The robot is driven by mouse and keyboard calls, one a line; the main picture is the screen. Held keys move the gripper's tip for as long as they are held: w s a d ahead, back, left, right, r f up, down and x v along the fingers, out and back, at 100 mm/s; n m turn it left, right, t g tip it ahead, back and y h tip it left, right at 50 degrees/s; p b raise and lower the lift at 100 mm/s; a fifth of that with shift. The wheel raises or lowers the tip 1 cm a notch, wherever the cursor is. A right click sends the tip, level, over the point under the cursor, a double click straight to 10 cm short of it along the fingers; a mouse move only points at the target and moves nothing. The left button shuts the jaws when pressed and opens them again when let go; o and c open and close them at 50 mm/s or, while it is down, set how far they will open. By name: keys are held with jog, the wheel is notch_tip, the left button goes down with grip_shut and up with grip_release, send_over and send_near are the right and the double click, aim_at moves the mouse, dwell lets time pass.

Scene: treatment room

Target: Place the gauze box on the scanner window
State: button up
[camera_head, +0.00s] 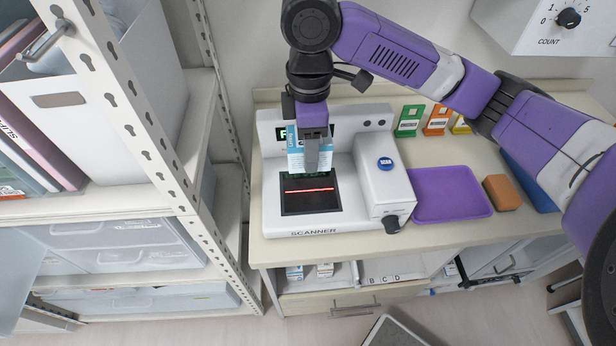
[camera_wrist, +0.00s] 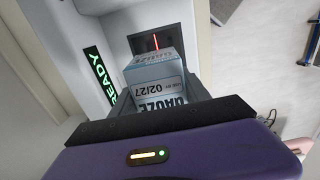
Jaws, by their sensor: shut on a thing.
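The gauze box (camera_head: 297,158) is a small white and light-blue box with printed text. My gripper (camera_head: 313,160) is shut on it and holds it upright above the rear part of the scanner window (camera_head: 311,203). In the wrist view the gauze box (camera_wrist: 155,72) sits between the fingers, its label reading "GAUZE" and "02/27". The scanner (camera_head: 287,220) is a white unit on the counter. Its dark window shows a red line, also seen in the wrist view (camera_wrist: 148,40). A green "READY" display (camera_wrist: 100,75) is lit. Any gap between box and window is hard to judge.
A scanner side housing with a blue button (camera_head: 385,163) stands right of the window. Further right are a purple tray (camera_head: 450,194), an orange-brown block (camera_head: 501,192) and colored tags (camera_head: 436,120). A metal shelf rack (camera_head: 165,150) stands close on the left.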

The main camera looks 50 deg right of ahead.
notch_tip(320, 180, down, 10)
jog(key=shift+f, duration=0.15)
dwell(0.3)
jog(key=shift+f, duration=0.25)
jog(key=o, duration=1.4)
jog(key=shift+r, duration=0.1)
notch_tip(320, 180, up, 12)
jog(key=shift+r, duration=0.2)
jog(key=shift+s, duration=0.1)
